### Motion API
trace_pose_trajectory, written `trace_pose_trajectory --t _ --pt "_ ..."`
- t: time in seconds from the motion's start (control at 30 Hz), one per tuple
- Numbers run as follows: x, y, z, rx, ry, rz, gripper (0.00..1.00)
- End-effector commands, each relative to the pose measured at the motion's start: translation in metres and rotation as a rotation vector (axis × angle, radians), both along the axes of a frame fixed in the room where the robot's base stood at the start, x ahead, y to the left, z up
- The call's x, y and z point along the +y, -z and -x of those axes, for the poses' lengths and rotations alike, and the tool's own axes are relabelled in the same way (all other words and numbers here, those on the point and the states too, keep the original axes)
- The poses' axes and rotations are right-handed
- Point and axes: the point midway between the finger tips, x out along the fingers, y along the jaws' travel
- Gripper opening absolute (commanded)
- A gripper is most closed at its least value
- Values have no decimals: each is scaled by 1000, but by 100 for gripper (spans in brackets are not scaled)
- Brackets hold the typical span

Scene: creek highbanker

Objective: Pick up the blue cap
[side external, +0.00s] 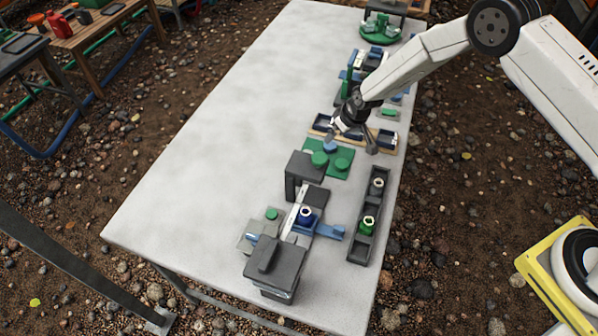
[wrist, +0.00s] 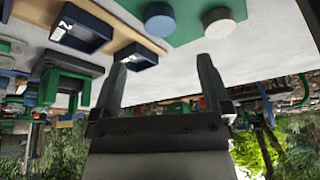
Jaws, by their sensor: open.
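The blue cap (side external: 330,147) is a small round disc on a green mat (side external: 336,174), partly close to my gripper in the side view. In the wrist view the blue cap (wrist: 160,20) lies on the green mat (wrist: 188,31), beyond the fingertips and roughly in line with the gap between them. My gripper (side external: 352,146) is over the mat's far edge. Its two fingers stand apart with nothing between them in the wrist view (wrist: 162,62).
A pale cap (wrist: 219,22) sits beside the blue one. Green caps (side external: 342,163) share the mat. Blue bins (wrist: 82,27) lie close to the gripper. A grey block (side external: 306,166) and a dark tray (side external: 367,213) stand nearby. The table's left side (side external: 220,120) is clear.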

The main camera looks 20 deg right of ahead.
Motion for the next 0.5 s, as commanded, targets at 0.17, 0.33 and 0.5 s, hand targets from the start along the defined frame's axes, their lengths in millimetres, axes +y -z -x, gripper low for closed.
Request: trace_pose_trajectory --t 0.17,0.33,0.5 --pt "1 12 -4 2 0 1 98" --pt "2 18 -6 1 1 0 98" --pt "2 19 -7 1 1 0 98"
